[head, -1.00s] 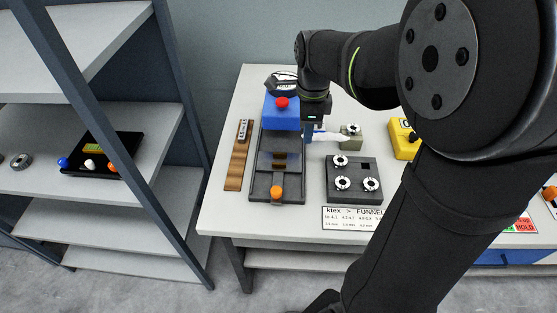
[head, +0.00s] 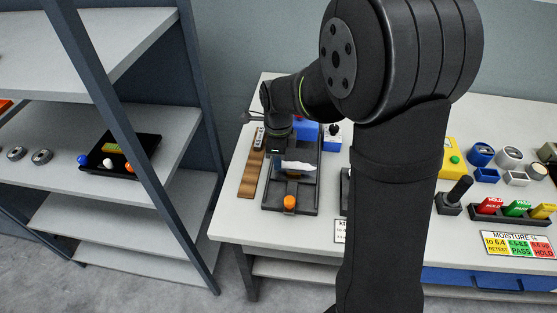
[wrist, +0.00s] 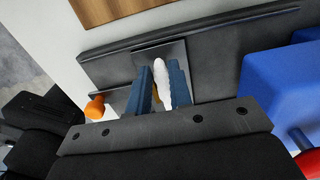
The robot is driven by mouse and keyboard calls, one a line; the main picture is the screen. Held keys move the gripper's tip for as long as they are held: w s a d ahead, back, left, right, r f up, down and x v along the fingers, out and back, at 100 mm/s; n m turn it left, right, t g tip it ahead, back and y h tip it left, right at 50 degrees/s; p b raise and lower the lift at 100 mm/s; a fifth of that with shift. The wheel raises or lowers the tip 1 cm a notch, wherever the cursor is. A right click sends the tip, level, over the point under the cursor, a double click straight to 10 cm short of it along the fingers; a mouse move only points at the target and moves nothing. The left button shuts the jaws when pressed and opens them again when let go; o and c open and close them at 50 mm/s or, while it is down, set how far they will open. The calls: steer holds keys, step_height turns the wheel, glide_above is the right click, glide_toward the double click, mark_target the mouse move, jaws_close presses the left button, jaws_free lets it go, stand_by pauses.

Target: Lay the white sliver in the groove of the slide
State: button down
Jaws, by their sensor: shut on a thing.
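The white sliver (head: 298,168) is a short, soft white strip, lying crosswise over the dark slide device (head: 270,203) in the head view. My gripper (head: 279,160) is above the device, between its blue block (head: 306,131) and orange knob (head: 289,202). In the wrist view, my gripper's blue fingers (wrist: 160,80) are shut on the sliver (wrist: 161,62), whose end sticks out past the fingertips over the grey metal slide (wrist: 182,55). The groove is hidden under the sliver and fingers. I cannot tell whether the sliver touches the slide.
A wooden strip (head: 252,174) lies left of the device. The blue block with a red button (wrist: 307,160) stands close to the right of my gripper in the wrist view. My arm hides the table's middle. A shelf with a black tray (head: 109,169) stands left.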

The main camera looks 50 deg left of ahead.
steer(key=shift+f, duration=0.6)
steer(key=shift+f, duration=0.1)
steer(key=c, duration=1.3)
jaws_free()
step_height(320, 180, up, 12)
step_height(320, 180, down, 12)
steer(key=shift+r, duration=2)
